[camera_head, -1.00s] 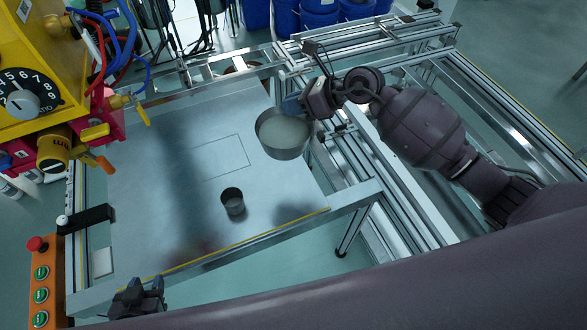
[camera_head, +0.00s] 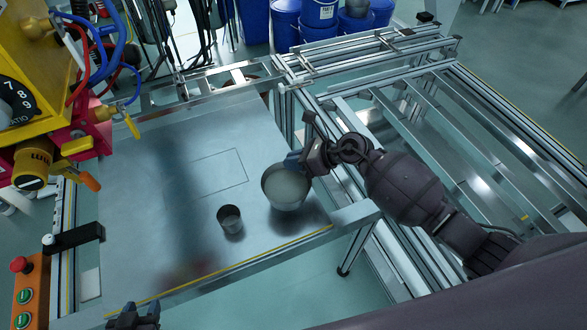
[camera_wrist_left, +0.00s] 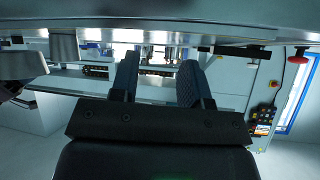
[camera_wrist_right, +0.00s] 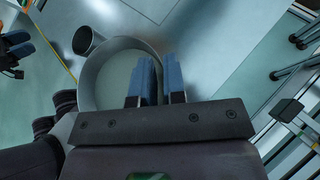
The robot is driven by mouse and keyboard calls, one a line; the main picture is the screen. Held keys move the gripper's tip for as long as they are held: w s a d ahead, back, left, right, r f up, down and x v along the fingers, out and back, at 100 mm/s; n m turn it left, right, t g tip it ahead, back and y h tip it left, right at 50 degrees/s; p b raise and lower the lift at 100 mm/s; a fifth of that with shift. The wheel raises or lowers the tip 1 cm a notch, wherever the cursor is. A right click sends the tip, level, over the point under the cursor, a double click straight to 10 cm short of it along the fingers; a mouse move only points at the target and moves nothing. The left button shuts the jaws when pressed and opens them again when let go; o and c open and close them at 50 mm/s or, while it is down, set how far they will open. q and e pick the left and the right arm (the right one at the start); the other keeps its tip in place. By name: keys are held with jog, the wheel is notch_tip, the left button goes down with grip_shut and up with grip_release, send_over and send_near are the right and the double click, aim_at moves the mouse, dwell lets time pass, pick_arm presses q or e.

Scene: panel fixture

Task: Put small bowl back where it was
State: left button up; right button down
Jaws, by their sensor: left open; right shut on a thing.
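The small bowl (camera_head: 286,188), round, grey and metallic, is at the right side of the table plate, near its front corner. My right gripper (camera_head: 296,162) is shut on its rim at the back right. The right wrist view shows the bowl (camera_wrist_right: 118,82) with its rim at the fingers (camera_wrist_right: 157,82). A dark shadow lies below the bowl, which looks slightly raised and roughly level. My left gripper (camera_head: 135,314) is open and empty at the front left edge, partly cut off; its spread fingers show in the left wrist view (camera_wrist_left: 157,80).
A small dark cup (camera_head: 230,219) stands on the plate just left of the bowl. A thin rectangle outline (camera_head: 207,174) marks the bare plate (camera_head: 160,215) behind it. A yellow machine (camera_head: 45,80) overhangs the left. Metal rails (camera_head: 350,75) run at the right.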

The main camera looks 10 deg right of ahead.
jog(key=shift+f+b, duration=0.4)
jog(key=shift+f, duration=1.35)
jog(key=shift+f, duration=0.1)
jog(key=c, duration=1.6)
grip_release()
jog(key=shift+f, duration=0.15)
jog(key=shift+c, duration=0.2)
jog(key=o, duration=0.5)
jog(key=shift+c, duration=0.2)
jog(key=shift+r, duration=0.2)
jog(key=p+v, duration=0.1)
jog(key=v, duration=1.1)
jog(key=shift+s+f, duration=0.1)
jog(key=shift+s, duration=0.05)
